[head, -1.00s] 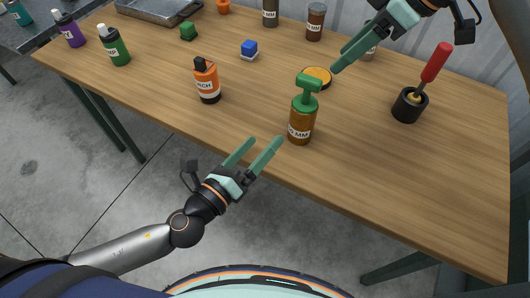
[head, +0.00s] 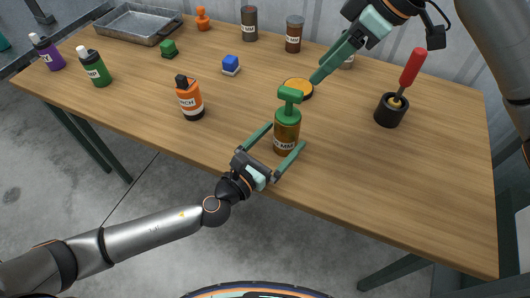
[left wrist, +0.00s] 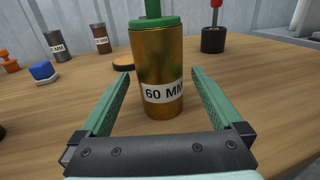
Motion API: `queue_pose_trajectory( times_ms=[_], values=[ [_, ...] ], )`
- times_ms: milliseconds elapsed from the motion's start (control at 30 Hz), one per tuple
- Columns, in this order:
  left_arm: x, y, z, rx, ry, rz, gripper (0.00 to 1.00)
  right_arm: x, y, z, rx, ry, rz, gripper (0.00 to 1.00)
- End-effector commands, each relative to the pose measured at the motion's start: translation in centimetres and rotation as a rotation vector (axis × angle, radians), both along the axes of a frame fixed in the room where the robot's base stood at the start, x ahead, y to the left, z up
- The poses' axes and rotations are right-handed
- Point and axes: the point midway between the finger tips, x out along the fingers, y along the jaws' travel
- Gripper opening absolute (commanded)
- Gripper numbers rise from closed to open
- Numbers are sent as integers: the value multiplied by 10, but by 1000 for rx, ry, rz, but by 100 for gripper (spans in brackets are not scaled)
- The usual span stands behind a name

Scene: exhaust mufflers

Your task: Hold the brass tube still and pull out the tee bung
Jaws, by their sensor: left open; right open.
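The brass tube (head: 287,134) stands upright near the table's front edge, with a label reading 60 MM in the left wrist view (left wrist: 160,75). The green tee bung (head: 290,97) sits in its top, its T handle upward; its top is cut off in the left wrist view. My left gripper (head: 284,137) is open, its fingers on either side of the tube, with gaps showing in the left wrist view. My right gripper (head: 318,76) is up and right of the bung, apart from it; its fingers overlap in view.
An orange bottle (head: 189,98) stands left of the tube. An orange-topped disc (head: 298,88) lies behind it. A black holder (head: 390,110) with a red-handled tool (head: 412,68) stands right. A blue block (head: 231,64) is behind left. The table's right front is clear.

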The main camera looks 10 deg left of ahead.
Motion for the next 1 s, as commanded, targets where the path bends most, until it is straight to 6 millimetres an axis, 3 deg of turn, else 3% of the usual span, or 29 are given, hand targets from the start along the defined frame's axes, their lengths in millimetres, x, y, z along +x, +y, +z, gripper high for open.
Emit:
queue_pose_trajectory(
  times_ms=[200,567,1000],
  values=[
    [20,-13,0,-1,0,0,100,0,0,0,0,0,0,50],
    [24,-15,0,-2,1,0,100,0,0,0,0,0,0,50],
    [24,-15,0,-2,1,0,53,0,0,0,0,0,0,50]
  ],
)
